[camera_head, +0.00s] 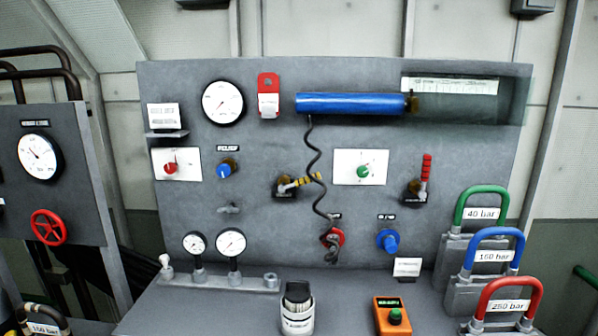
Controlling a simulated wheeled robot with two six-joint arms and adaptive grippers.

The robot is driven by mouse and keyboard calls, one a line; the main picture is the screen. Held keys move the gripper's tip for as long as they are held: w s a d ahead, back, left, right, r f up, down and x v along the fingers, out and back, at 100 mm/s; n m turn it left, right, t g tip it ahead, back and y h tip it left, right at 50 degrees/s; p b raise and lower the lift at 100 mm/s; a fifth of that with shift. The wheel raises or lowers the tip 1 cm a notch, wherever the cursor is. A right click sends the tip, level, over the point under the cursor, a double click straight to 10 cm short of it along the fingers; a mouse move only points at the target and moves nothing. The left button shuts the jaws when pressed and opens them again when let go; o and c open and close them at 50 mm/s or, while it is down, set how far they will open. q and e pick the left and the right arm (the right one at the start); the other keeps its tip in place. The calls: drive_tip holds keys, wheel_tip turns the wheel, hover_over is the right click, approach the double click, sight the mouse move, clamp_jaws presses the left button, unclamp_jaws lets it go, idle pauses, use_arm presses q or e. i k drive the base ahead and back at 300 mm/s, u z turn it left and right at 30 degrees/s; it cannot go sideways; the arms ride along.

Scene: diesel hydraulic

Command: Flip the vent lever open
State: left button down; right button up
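Two lever valves are on the grey panel (250,140); their labels are too small to read, so I cannot tell which is the vent lever. One has a red handle (426,167) pointing up from a brass and dark body (413,192), right of centre. The other has a yellow handle (305,181) lying nearly level, tilted slightly up to the right, from a brass body (285,187) near the centre. A dark coiled hose (317,165) hangs close to the yellow handle's right end. Neither of my grippers shows in this view.
A blue cylinder (350,103) runs across the upper panel. Round gauges, knobs and a red tag (268,95) surround the levers.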

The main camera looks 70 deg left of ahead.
sight(305, 181)
drive_tip(key=u, duration=0.75)
drive_tip(key=i, duration=0.9)
drive_tip(key=u, duration=0.8)
